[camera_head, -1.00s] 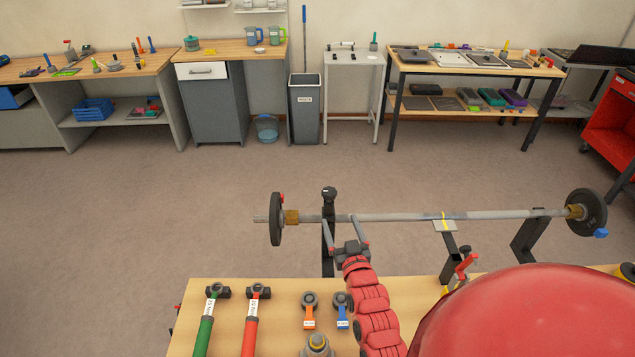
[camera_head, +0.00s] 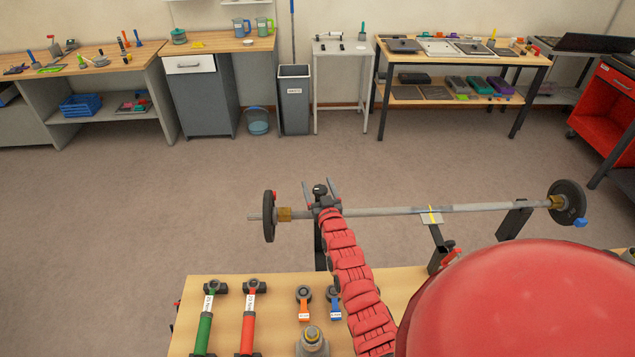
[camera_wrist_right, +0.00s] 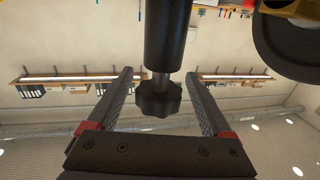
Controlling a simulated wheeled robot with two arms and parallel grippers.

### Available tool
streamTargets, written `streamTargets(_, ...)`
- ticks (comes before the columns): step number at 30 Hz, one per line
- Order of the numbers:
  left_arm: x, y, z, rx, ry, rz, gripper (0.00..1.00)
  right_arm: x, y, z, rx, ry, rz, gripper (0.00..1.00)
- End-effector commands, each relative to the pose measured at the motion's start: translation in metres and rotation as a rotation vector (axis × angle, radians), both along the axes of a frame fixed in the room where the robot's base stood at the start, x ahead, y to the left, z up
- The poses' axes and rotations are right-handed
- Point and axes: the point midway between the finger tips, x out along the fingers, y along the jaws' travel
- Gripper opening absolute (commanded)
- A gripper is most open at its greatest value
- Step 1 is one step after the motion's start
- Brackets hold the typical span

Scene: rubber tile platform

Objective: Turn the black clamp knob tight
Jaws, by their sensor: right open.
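The black clamp knob (camera_head: 319,190) stands at the top of a dark post by the left part of the long metal bar (camera_head: 390,211). In the right wrist view the lobed black knob (camera_wrist_right: 158,98) sits at the end of a dark cylinder (camera_wrist_right: 167,35). My right gripper (camera_head: 321,186) is open around the knob, with one finger on each side. In the wrist view the right gripper (camera_wrist_right: 160,95) shows a gap between each finger and the knob. My left gripper is not in view.
A black weight plate (camera_head: 269,216) is on the bar just left of the knob, and another (camera_head: 567,203) is at its right end. The wooden bench (camera_head: 270,290) in front holds green and red wrenches and orange and blue tags. My red arm hides part of it.

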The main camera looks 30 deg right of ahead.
Motion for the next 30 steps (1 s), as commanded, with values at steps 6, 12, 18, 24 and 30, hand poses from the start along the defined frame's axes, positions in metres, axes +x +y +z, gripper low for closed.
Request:
streamTargets(6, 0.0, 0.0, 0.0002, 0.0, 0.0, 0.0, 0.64, 0.01, -0.0045, 0.0014, -0.001, -0.002, -0.002, 0.84)
streamTargets(12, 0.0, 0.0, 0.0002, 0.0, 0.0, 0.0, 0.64, 0.0107, -0.0051, 0.0016, 0.0, -0.003, -0.003, 0.84)
streamTargets(18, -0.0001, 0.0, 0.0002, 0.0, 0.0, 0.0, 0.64, 0.0106, -0.0052, 0.0016, 0.0, -0.003, -0.003, 0.66)
streamTargets(24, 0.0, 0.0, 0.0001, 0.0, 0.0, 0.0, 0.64, 0.0104, -0.0052, 0.0016, 0.0, -0.003, -0.003, 0.3)
streamTargets(30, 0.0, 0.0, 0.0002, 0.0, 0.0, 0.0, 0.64, 0.0105, -0.0052, 0.0017, 0.0, -0.003, -0.003, 0.0)
